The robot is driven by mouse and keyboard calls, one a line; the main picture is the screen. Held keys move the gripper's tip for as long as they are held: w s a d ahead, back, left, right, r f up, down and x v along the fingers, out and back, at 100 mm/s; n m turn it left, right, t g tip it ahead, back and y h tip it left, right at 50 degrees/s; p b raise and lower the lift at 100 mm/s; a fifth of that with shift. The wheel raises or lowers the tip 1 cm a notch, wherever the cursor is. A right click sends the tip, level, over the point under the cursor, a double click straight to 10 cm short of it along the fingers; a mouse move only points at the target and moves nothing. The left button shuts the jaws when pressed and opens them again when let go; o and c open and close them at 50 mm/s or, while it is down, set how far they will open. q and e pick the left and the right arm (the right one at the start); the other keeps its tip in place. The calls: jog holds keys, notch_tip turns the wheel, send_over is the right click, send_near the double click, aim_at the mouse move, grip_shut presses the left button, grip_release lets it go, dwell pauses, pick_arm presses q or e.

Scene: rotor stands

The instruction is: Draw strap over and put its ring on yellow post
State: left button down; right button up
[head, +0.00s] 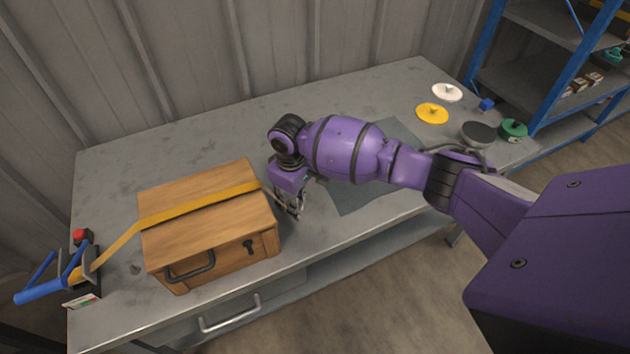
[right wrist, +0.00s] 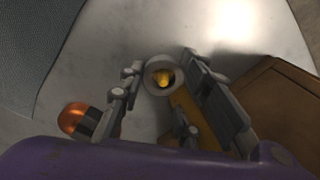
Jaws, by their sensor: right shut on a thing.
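The yellow strap (head: 190,208) runs from the blue-handled device (head: 60,278) at the left, up and across the top of a wooden box (head: 205,232). Its free end reaches my right gripper (head: 294,207), low beside the box's right side. In the right wrist view the right gripper (right wrist: 163,68) is shut on the strap's grey ring (right wrist: 150,77), with the strap (right wrist: 182,103) trailing down right. The yellow post (right wrist: 162,78) shows through the ring's opening. I cannot tell whether the ring is around the post or above it. The post is hidden in the head view. My left gripper is not in view.
The box has a black handle (head: 190,268) and latch in front. A dark mat (head: 350,195) lies beneath my right arm. White (head: 447,92) and yellow discs (head: 432,113) lie at the back right. An orange dome (right wrist: 74,118) shows beside the gripper.

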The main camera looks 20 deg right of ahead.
jog(key=shift+w+r, duration=0.1)
jog(key=shift+r, duration=0.05)
jog(key=o, duration=1.6)
jog(key=shift+o, duration=0.2)
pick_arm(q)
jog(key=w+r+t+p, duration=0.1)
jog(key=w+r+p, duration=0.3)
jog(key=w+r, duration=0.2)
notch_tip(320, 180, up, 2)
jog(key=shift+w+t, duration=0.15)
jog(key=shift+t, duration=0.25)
pick_arm(e)
notch_tip(320, 180, up, 9)
jog(key=shift+f, duration=0.1)
